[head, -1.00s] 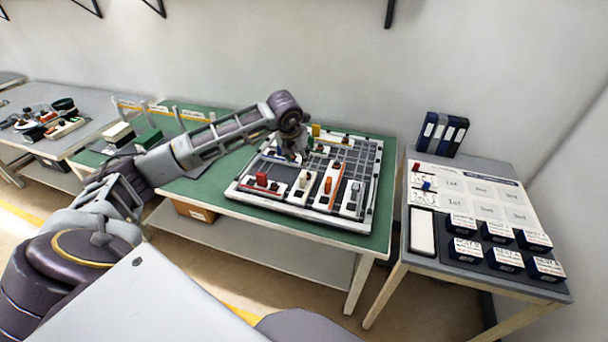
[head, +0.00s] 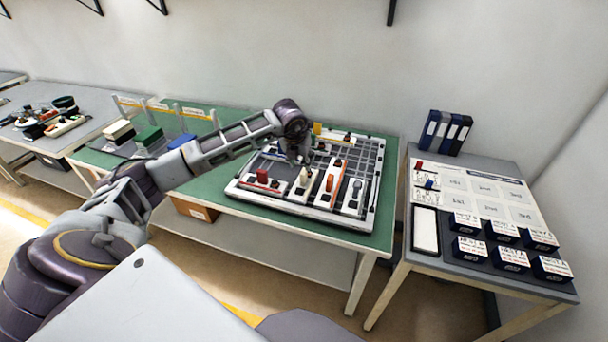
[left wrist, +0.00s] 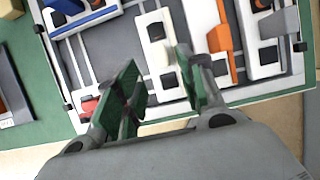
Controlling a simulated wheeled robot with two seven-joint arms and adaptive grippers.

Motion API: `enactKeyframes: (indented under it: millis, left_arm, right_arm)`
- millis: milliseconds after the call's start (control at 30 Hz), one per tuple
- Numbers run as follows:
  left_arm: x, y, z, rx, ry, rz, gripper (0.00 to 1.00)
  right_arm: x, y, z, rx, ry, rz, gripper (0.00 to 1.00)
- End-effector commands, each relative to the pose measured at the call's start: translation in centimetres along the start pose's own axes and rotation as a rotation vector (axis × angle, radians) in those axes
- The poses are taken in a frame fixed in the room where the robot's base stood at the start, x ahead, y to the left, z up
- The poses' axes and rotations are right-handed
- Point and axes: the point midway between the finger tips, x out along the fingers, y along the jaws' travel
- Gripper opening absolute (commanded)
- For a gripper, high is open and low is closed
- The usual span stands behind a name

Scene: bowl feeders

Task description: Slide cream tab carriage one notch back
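The cream tab carriage (head: 302,183) is a white block with an upright cream tab, on the grey slotted board (head: 237,193). In the left wrist view the cream carriage (left wrist: 157,48) lies ahead of and between my fingers, with dark parts at both ends. My left gripper (head: 300,160) hangs over the board, behind the cream tab in the head view. In the left wrist view my left gripper (left wrist: 155,88) is open, its two green-padded fingers apart with nothing seen held. Contact with the carriage cannot be told. My right gripper is not in view.
An orange tab carriage (head: 329,184) stands close right of the cream one, and a red tab (head: 262,177) stands to its left. The orange tab (left wrist: 221,39) is near my right-hand finger in the wrist view. The side table (head: 404,225) at right holds several dark boxes.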

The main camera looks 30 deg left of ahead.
Motion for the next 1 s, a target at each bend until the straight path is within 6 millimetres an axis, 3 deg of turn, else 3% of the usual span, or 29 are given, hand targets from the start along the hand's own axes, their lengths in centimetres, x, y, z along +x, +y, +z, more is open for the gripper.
enactKeyframes:
  millis: [233,600,1000]
  left_arm:
    - [2.8,0.0,-0.1,-0.002,0.000,0.000,0.39]
    - [6.2,0.0,-0.1,-0.001,0.001,0.000,0.39]
    - [8.6,0.0,0.0,0.000,-0.001,0.000,0.39]
  right_arm:
    - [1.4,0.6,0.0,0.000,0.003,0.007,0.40]
    - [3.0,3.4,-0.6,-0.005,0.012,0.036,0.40]
    - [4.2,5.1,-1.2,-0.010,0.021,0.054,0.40]
